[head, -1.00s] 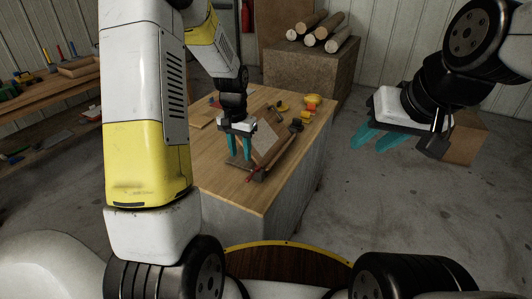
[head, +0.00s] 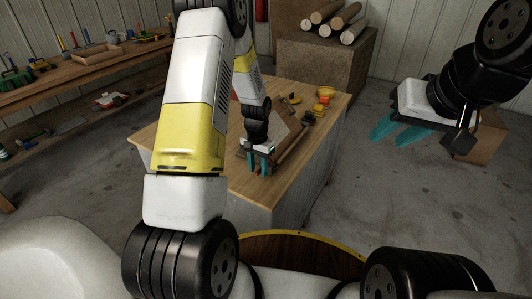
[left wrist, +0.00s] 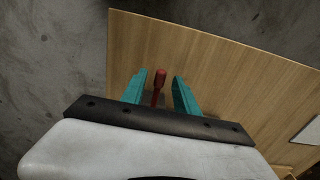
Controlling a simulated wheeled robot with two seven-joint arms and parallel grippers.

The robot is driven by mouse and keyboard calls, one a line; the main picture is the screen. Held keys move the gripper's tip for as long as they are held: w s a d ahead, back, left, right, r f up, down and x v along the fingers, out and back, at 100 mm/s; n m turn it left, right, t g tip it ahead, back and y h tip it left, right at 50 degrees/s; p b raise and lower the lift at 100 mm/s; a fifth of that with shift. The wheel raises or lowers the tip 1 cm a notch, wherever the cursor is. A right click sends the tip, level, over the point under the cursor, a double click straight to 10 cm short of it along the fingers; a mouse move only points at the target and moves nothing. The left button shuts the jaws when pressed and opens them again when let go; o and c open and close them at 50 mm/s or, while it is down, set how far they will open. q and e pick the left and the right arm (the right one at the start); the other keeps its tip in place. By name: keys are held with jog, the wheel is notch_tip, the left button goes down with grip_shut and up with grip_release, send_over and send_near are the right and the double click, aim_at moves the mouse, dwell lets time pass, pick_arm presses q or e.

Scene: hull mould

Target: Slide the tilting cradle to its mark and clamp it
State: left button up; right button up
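The tilting cradle (head: 291,139), with a slanted pale board, stands on the wooden bench top (head: 238,183). Its mark cannot be made out. My left gripper (head: 260,170) points down at the cradle's near side, its teal fingers close to the bench. In the left wrist view a red handle (left wrist: 159,79), apparently the clamp's lever, stands between the open fingers (left wrist: 160,90), with a gap on both sides. In the head view the fingers and arm hide most of that handle. My right gripper (head: 396,132) is open and empty in the air, right of the bench.
Yellow and orange items (head: 324,95) lie at the bench's far end. Behind stands a block with several logs (head: 336,20). A cardboard box (head: 482,140) is on the floor behind my right gripper. A tool bench (head: 70,72) is at the left. The near bench top is clear.

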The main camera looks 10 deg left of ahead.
pick_arm(q)
grip_shut()
dwell(1.4)
